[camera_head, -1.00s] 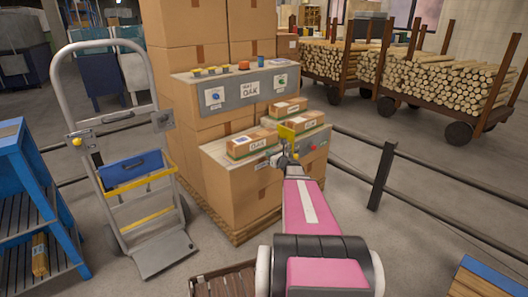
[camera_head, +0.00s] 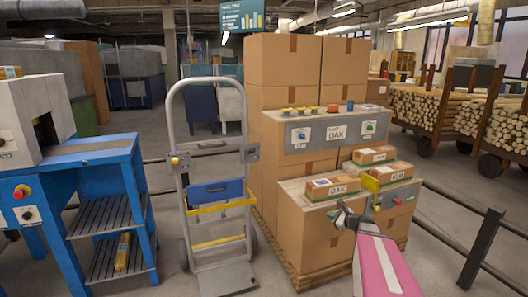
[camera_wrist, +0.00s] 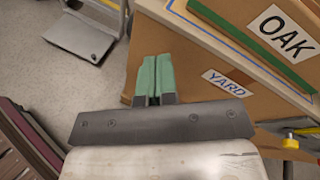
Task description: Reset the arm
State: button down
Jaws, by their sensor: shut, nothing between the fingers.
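My gripper (camera_head: 352,218) is at the end of my pink arm in the head view, in front of the stacked cardboard boxes. In the wrist view its two green fingers (camera_wrist: 154,77) are pressed together with nothing between them. The fingers point toward the side of a box (camera_wrist: 190,60) with a "YARD" label. A small carton marked OAK (camera_head: 333,187) lies on top of the lower box stack, just above the gripper in the head view. I cannot tell whether the gripper touches the box.
A grey hand truck (camera_head: 228,278) with a blue case stands left of the boxes. A blue machine bench (camera_head: 109,170) is at the far left. Dark railings (camera_head: 482,247) and log carts (camera_head: 436,146) are at right. Open floor lies in front of the hand truck.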

jog(key=s+a+f+n+g+h, duration=0.2)
jog(key=s+a+n+g+h, duration=0.2)
jog(key=s+n, duration=0.6)
jog(key=s+a+f+n+g+h, duration=0.2)
jog(key=s+a+n+g+h, duration=0.3)
jog(key=n, duration=0.7)
jog(key=s+a+g, duration=0.2)
jog(key=s+a, duration=0.2)
jog(key=s, duration=0.1)
jog(key=shift+a+f+n+g, duration=0.3)
jog(key=shift+n+g, duration=0.1)
